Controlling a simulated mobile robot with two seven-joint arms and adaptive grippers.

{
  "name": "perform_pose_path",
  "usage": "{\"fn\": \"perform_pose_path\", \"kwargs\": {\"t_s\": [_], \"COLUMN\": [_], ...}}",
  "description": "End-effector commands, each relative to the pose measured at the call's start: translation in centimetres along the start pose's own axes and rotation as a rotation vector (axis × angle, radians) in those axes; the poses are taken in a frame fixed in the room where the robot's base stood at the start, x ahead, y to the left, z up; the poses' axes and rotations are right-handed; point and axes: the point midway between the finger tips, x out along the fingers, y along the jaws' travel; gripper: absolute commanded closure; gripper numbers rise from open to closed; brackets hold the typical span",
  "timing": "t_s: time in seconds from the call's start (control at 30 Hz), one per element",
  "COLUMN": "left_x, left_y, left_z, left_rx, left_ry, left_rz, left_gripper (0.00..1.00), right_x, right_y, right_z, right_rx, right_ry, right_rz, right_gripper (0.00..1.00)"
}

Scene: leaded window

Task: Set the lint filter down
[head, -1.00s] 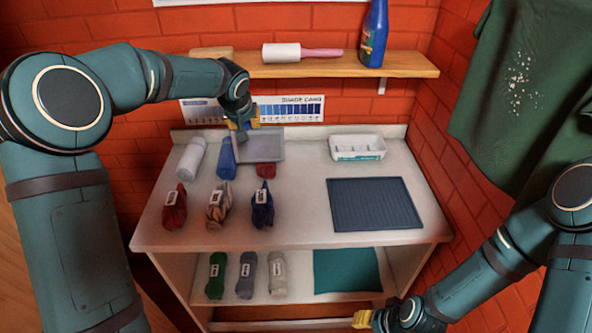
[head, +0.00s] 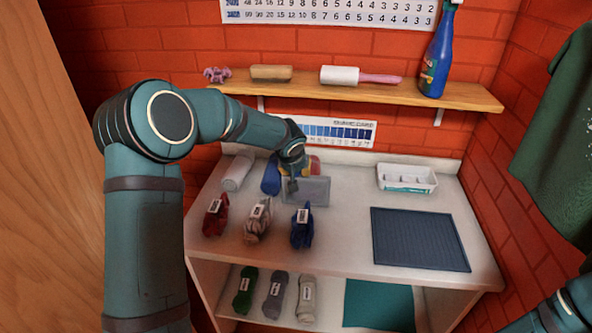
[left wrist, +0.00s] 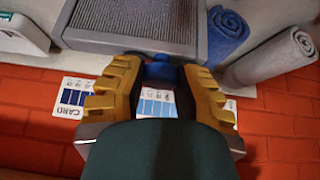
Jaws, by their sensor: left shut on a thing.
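The lint filter (head: 312,191) is a grey framed mesh panel. My left gripper (head: 292,180) is shut on a small blue tab at its edge, over the back half of the white counter (head: 345,240). In the left wrist view, the yellow fingers of my left gripper (left wrist: 160,78) close on this tab, and the filter (left wrist: 140,20) extends beyond them. I cannot tell whether the filter touches the counter. My right gripper is out of the head view; only part of the right arm shows at the lower right.
Rolled white (head: 237,171) and blue (head: 271,176) towels lie left of the filter. A dark ribbed mat (head: 420,239) and white tray (head: 407,179) are to the right. A wooden shelf (head: 300,90) hangs above. Bare counter lies between filter and mat.

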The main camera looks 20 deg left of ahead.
Motion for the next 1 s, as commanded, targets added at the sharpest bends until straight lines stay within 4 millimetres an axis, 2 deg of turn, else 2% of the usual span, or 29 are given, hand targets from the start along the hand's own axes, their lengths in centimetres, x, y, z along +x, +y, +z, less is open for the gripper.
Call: {"fn": "perform_pose_path", "kwargs": {"t_s": [0.23,0.27,0.3,0.73,0.87,1.0], "left_x": [0.2,0.2,0.1,-0.3,-2.3,-5.2], "left_y": [0.0,0.0,0.0,0.0,0.0,0.0], "left_z": [0.1,0.1,0.1,-0.1,-0.2,-0.2], "left_rx": [0.000,0.000,0.000,0.000,-0.001,-0.001], "left_ry": [0.001,0.000,0.000,0.000,0.003,0.004], "left_rz": [0.000,0.000,0.000,0.000,0.000,0.000], "left_gripper": [1.00,0.60,0.47,0.47,0.47,0.47], "right_x": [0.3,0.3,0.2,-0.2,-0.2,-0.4], "right_y": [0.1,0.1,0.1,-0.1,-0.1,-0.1], "right_z": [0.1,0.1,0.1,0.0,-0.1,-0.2], "right_rx": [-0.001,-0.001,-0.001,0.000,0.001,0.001], "right_ry": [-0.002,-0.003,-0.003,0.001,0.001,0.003], "right_rz": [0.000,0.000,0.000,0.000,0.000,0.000], "right_gripper": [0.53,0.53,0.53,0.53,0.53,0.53]}}
